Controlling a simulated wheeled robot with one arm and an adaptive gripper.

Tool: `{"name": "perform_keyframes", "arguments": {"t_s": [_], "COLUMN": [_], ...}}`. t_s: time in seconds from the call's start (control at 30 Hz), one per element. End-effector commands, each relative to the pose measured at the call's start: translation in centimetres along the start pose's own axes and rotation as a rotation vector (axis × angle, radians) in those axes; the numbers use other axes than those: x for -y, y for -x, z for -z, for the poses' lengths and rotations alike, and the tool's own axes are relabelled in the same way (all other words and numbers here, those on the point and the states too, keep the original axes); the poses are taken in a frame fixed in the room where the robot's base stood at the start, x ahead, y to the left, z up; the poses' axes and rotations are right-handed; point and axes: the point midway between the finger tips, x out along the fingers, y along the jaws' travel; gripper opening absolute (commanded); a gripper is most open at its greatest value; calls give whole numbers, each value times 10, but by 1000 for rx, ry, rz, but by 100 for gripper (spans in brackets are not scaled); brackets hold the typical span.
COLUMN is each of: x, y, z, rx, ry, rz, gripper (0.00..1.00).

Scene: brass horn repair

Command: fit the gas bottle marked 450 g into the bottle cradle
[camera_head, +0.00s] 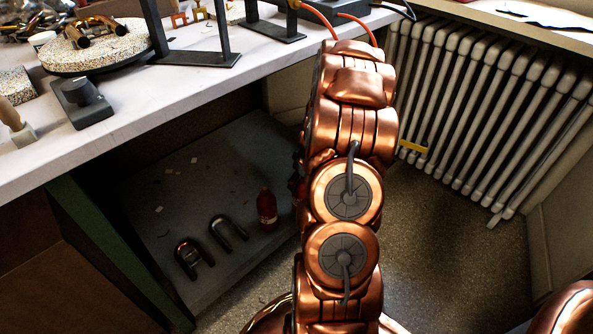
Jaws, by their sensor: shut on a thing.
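My arm's copper links run up the middle of the picture and hide what lies behind them. My gripper does not show, and neither does anything that it holds. I cannot tell whether either is the bottle cradle.
The white bench (130,135) carries a speckled round plate (97,48), a dark control box (83,101) and black metal stands (200,52). Orange hoses (352,18) run behind my arm. A white radiator (480,110) fills the right wall. Bare floor (440,240) lies below it.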

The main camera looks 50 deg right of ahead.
Motion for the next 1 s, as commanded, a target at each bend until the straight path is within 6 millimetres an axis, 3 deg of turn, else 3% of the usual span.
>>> {"name": "perform_keyframes", "arguments": {"t_s": [0.5, 1.0], "x": [34, 43], "y": [28, 33], "z": [-64, -80], "rx": [-1, -2], "ry": [-3, 0], "rz": [1, -1], "gripper": [0, 0]}}
